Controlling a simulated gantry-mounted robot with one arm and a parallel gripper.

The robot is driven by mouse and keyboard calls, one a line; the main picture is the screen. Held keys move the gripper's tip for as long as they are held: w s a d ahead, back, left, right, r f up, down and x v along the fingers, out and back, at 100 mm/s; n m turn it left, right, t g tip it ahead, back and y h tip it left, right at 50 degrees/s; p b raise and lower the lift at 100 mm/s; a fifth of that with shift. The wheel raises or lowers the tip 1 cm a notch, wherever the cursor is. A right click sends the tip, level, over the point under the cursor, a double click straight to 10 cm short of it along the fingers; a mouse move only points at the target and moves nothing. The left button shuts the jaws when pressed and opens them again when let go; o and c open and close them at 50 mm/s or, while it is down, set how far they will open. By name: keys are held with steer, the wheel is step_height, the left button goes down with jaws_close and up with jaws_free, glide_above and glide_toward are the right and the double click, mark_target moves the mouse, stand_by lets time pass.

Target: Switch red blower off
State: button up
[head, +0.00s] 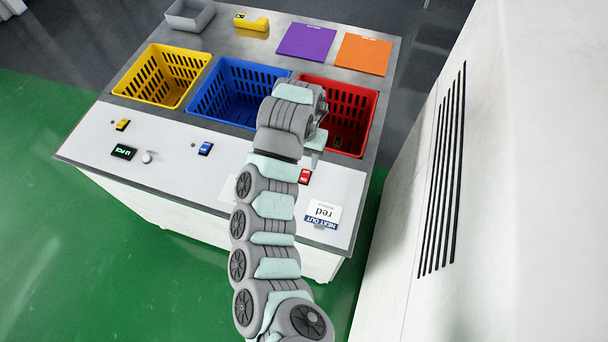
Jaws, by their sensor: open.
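A small red switch (305,176) with pale lettering sits on the white front panel, below the red crate (363,118). The lettering is too small to read surely, so I cannot tell whether it is on or off. My gripper (316,152) is open and hangs just above the switch in the picture, near the front edge of the red crate. My wrist hides part of the gripper and the crate's left side. No blower shows that I can make out.
A blue switch (206,149) and a yellow switch (123,125) sit farther left, with a small display (123,152) and a knob (148,158). A "NEXT OUT red" card (324,213) stands right of my arm. Blue (205,101) and yellow (143,78) crates adjoin the red one.

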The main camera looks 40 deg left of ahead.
mark_target(304, 178)
step_height(304, 178, down, 10)
steer(key=b, duration=0.4)
steer(key=shift+r+b, duration=0.25)
steer(key=shift+b, duration=0.05)
steer(key=shift+c, duration=0.5)
jaws_close()
